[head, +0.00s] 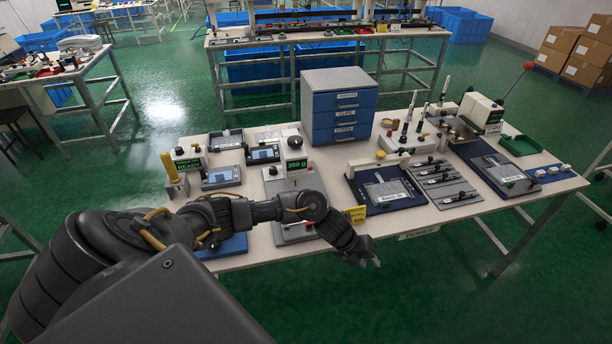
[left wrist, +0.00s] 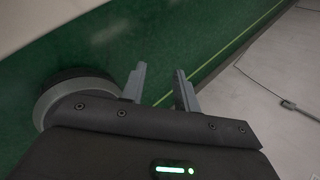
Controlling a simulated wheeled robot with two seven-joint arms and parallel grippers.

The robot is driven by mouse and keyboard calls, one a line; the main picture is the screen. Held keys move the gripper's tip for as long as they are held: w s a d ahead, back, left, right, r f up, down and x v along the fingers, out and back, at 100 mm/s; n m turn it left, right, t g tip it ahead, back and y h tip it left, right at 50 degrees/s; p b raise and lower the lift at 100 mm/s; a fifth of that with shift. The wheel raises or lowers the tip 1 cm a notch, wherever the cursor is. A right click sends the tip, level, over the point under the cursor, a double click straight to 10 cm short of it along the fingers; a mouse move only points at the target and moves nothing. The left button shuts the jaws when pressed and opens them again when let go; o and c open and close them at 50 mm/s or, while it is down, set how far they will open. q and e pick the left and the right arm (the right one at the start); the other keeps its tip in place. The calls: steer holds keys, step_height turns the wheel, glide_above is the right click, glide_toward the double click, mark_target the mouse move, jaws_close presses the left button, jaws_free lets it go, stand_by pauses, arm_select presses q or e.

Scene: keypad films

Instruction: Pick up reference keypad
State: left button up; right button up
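I cannot tell which item is the reference keypad. A flat grey panel (head: 388,191) lies on a dark blue mat at the middle right of the table. Small devices with screens stand at the left, one at the back (head: 263,153) and one in front of it (head: 221,176). My left gripper (head: 372,262) is at the table's front edge, in front of the mat and apart from these items. In the left wrist view my left gripper (left wrist: 160,88) has its fingers apart with nothing between them. My right gripper is not in view.
The white table (head: 450,215) is crowded. A blue drawer cabinet (head: 338,105) stands at its back middle. A press with a red-knobbed lever (head: 487,110) is at the back right.

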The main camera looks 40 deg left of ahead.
arm_select(q)
steer(key=a+r+m+g+y, duration=0.1)
steer(key=a+r+m+y, duration=0.1)
steer(key=a+r+m, duration=0.5)
steer(key=m+g+y+p, duration=0.1)
steer(key=m+g+y, duration=0.15)
steer(key=m, duration=0.25)
glide_toward(310, 224)
step_height(310, 224, down, 3)
steer(key=shift+d+f+t+y+b, duration=0.15)
steer(key=shift+f+t+y+b, duration=0.1)
steer(key=shift+b, duration=0.25)
steer(key=shift+d+f, duration=0.1)
steer(key=shift+f, duration=0.15)
steer(key=f, duration=0.1)
steer(key=f+p, duration=0.2)
steer(key=shift+w+d+f, duration=0.15)
steer(key=shift+w+f, duration=0.1)
steer(key=shift+f, duration=0.05)
steer(key=shift+w+f, duration=0.1)
steer(key=shift+f, duration=0.35)
jaws_close()
